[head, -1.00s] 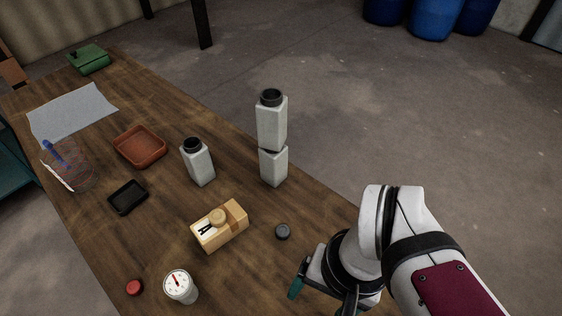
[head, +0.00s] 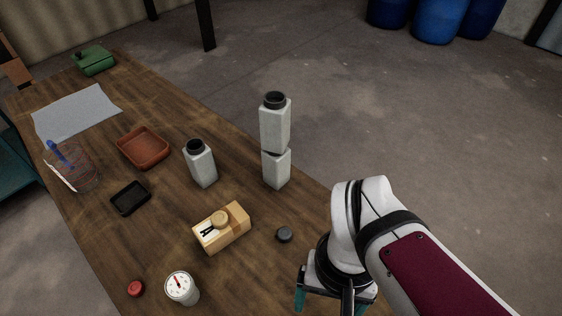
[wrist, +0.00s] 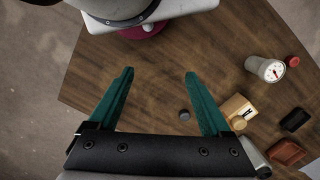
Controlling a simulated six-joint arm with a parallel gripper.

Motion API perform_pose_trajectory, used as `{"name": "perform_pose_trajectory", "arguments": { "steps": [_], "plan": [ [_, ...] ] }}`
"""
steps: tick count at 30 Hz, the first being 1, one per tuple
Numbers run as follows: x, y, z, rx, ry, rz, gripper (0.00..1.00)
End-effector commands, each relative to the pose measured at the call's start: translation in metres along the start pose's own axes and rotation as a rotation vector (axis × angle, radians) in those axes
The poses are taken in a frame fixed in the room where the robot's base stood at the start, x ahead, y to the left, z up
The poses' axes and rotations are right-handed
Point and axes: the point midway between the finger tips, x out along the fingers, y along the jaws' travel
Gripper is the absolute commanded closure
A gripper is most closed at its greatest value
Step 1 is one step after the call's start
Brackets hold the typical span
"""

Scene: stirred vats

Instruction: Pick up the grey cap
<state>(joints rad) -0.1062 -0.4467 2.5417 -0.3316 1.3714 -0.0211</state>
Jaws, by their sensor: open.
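The grey cap (head: 285,234) is a small dark grey disc lying on the wooden table, right of a wooden block. In the wrist view the grey cap (wrist: 184,115) shows in the gap between my fingers, nearer the right finger. My gripper (head: 332,300) has teal fingers and is in the lower right of the head view, to the right of the cap and nearer the camera. In the wrist view my gripper (wrist: 159,73) is open with nothing between its fingertips. It is above the table and apart from the cap.
Two white bottles (head: 276,130) are stacked near the table's far edge, with a single bottle (head: 202,167) left of them. The wooden block (head: 222,229) stands near the cap. A white dial (head: 182,289), red cap (head: 136,288), black tray (head: 130,198) and terracotta tray (head: 143,148) lie further left.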

Motion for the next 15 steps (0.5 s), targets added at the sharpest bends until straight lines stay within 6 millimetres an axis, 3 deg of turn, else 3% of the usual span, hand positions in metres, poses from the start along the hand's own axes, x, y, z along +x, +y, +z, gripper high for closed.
{"name": "perform_pose_trajectory", "arguments": {
  "steps": [2,5,7,9,12,15],
  "plan": [
    [0.017,0.007,-0.009,-0.310,-0.073,0.224,0.18],
    [0.038,0.004,-0.041,-0.872,-0.141,0.604,0.18],
    [0.053,-0.021,-0.066,-1.287,-0.169,0.873,0.18],
    [0.072,-0.058,-0.081,-1.667,-0.187,1.122,0.18],
    [0.103,-0.108,-0.082,-2.079,-0.200,1.402,0.18],
    [0.124,-0.138,-0.075,-2.302,-0.206,1.565,0.18]
  ]
}}
